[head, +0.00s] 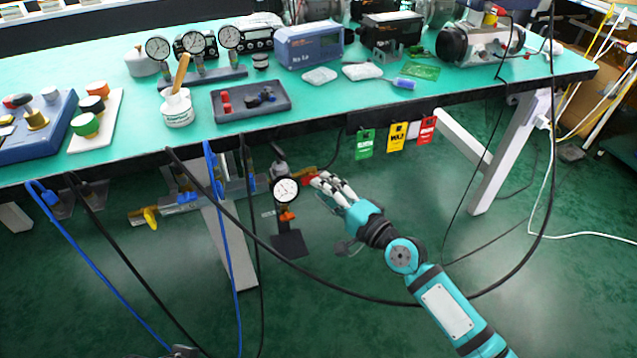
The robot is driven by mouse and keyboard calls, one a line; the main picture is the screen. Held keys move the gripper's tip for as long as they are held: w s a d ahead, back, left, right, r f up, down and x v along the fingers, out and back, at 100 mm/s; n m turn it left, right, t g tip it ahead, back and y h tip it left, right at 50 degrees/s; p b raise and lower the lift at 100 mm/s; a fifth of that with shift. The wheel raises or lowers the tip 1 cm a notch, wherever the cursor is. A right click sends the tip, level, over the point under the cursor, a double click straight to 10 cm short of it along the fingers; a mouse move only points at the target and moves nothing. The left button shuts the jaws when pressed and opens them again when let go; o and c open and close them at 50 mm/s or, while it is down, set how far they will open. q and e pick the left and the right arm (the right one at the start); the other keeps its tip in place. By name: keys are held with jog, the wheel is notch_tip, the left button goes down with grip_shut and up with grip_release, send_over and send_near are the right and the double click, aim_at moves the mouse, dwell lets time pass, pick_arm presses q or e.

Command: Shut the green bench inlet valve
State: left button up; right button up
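My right gripper (326,185) is below the front edge of the bench, its fingertips pointing up and left. They are close to a small red part (308,177) beside a round gauge (285,190); I cannot tell whether they touch it. The fingers overlap, so their opening is unclear. A row of pipework under the bench has a yellow handle (150,217) and a blue handle (187,198). An orange part (288,215) sits just below the gauge. I cannot make out a green valve handle; the gripper may hide part of this area. My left gripper does not show clearly.
The bench top (335,100) carries gauges, instruments and trays. Green (365,143), yellow (397,137) and red tags (427,130) hang from its front edge. Blue (228,240) and black hoses (330,293) hang in front of the pipework. A white bench leg (228,240) stands behind.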

jog(key=shift+x, duration=1.25)
grip_shut()
